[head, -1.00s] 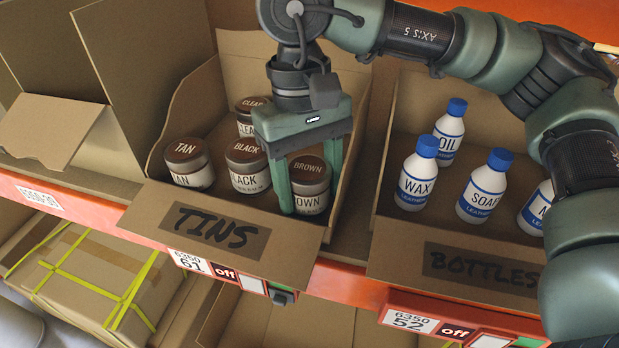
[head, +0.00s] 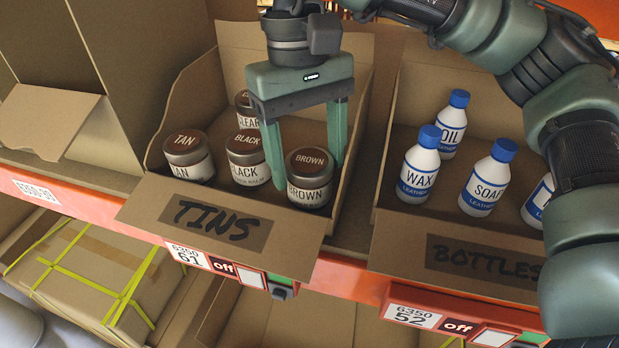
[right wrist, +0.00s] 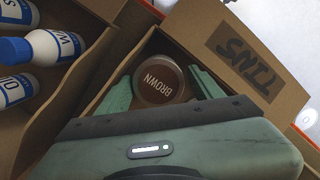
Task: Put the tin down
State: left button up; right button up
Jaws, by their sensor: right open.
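The brown tin (head: 310,177), with a dark lid marked BROWN, stands upright in the front right of the cardboard box (head: 225,222) labelled TINS. My right gripper (head: 308,170) is open, its two green fingers spread behind and beside the tin. In the right wrist view the brown tin (right wrist: 158,80) sits between the open fingers. The black tin (head: 247,157), the tan tin (head: 187,156) and the clear tin (head: 246,108) stand in the same box. The clear tin is partly hidden. My left gripper is not in view.
The BOTTLES box (head: 455,258) at the right holds several white bottles with blue caps, including the wax bottle (head: 418,165). An orange shelf edge (head: 345,284) runs along the front. A strapped carton (head: 85,270) sits on the lower level.

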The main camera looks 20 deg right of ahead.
aim_at(302, 155)
jog(key=r, duration=0.5)
jog(key=w+r, duration=0.1)
jog(key=r, duration=0.2)
jog(key=shift+w+a+r, duration=0.1)
jog(key=shift+a+r, duration=0.05)
jog(key=shift+r, duration=0.1)
jog(key=shift+w, duration=0.1)
jog(key=shift+f, duration=0.1)
